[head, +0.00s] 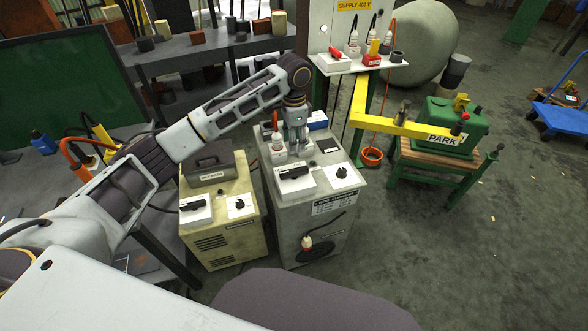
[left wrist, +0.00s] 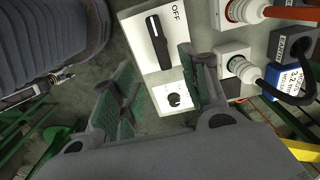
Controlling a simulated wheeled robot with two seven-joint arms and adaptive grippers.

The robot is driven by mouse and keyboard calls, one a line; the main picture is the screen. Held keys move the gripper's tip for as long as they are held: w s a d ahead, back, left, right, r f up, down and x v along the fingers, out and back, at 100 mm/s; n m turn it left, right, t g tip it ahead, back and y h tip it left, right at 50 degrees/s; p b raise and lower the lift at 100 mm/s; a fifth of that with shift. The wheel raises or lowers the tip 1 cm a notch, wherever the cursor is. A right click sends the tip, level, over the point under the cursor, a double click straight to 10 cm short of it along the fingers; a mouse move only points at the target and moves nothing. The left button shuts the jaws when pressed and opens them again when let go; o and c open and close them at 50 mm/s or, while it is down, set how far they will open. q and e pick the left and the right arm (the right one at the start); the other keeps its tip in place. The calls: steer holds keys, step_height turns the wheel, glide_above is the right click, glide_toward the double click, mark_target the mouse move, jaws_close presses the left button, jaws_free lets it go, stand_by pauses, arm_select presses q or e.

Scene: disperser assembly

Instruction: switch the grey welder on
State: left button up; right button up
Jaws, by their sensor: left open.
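The grey welder (head: 315,222) stands on the floor in the middle of the head view. On its top are a white plate with a black switch handle (head: 292,172) and a white plate with a round knob (head: 341,172). In the left wrist view the black handle (left wrist: 157,42) has one end near the word OFF, and the knob (left wrist: 174,100) shows beyond the fingers. My left gripper (head: 297,146) is over the back part of the welder's top, behind the switch. Its open fingers (left wrist: 155,72) are apart with nothing between them, and contact with the handle cannot be told.
Cable plugs (left wrist: 242,68) and a blue label block (left wrist: 290,78) sit beside the switch. A beige welder (head: 222,232) stands close at the left. A yellow arm (head: 400,125) and green stand (head: 440,160) are at the right. Floor in front is partly clear.

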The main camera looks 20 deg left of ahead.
mark_target(294, 170)
arm_select(q)
steer(key=shift+f, duration=6.8)
jaws_close()
